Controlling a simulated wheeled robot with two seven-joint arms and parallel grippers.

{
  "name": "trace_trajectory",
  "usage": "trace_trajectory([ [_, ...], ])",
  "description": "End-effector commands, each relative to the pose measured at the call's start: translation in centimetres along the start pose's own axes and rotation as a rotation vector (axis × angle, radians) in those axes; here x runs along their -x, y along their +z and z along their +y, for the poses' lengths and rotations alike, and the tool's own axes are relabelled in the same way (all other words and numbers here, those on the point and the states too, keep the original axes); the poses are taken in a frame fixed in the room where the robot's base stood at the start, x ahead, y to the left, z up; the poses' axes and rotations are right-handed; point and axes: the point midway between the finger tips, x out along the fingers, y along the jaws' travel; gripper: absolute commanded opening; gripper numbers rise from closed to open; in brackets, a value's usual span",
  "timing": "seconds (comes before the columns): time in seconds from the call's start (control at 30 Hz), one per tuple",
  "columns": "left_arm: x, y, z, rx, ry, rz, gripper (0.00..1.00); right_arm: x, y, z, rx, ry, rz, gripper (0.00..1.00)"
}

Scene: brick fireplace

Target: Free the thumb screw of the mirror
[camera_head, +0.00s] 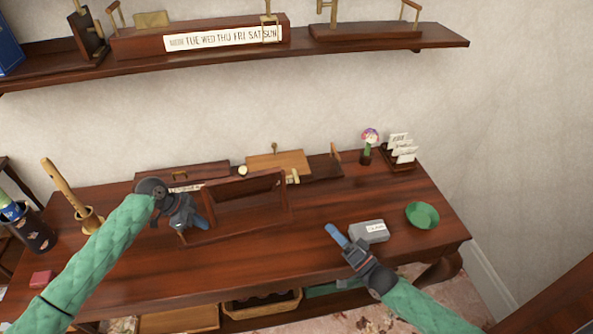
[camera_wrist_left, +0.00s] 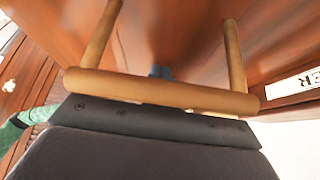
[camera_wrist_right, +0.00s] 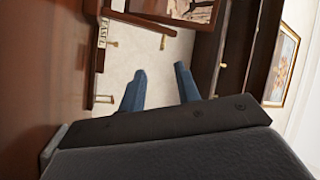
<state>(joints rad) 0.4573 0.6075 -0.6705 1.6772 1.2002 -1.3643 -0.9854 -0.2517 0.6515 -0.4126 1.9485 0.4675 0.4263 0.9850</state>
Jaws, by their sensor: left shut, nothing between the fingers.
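A dark wooden tilted frame (camera_head: 285,208), which looks like the mirror, stands on the desk; its face looks dark. A small brass piece (camera_head: 293,178) shows at its right side; I cannot tell whether it is the thumb screw. My left gripper (camera_head: 203,220) is shut beside the frame's left edge. In the left wrist view a golden bar on two posts (camera_wrist_left: 150,89) crosses in front and hides most of the fingers; only a blue tip (camera_wrist_left: 160,72) shows. My right gripper (camera_head: 333,230) is open and empty above the desk; its blue fingers stand apart in the right wrist view (camera_wrist_right: 158,85).
A grey box (camera_head: 369,231) and a green bowl (camera_head: 422,215) lie right on the desk (camera_head: 330,200). A ship model (camera_head: 401,152) and flower (camera_head: 370,138) stand behind. A mortar with pestle (camera_head: 62,185) stands left. A shelf (camera_head: 445,42) overhangs the back.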

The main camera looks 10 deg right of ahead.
Motion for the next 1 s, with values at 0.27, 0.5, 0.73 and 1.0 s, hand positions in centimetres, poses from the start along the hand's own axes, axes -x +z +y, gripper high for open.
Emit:
trace_trajectory([
  [0.27, 0.1, -0.1, 0.0, -0.001, -0.001, 0.001, 0.00, -5.8, -2.1, 0.6, -0.240, -0.026, 0.030, 0.33],
  [0.5, 0.1, -0.1, 0.0, -0.001, -0.001, 0.001, 0.00, -8.9, -3.4, 0.9, -0.383, -0.033, 0.043, 0.33],
  [0.73, 0.1, -0.1, 0.0, -0.001, -0.001, 0.001, 0.00, -10.1, -3.8, 1.1, -0.427, -0.034, 0.048, 0.33],
  [1.0, 0.1, -0.1, 0.0, -0.001, -0.001, 0.001, 0.00, -13.7, -4.0, 0.9, -0.428, -0.036, 0.049, 0.33],
])
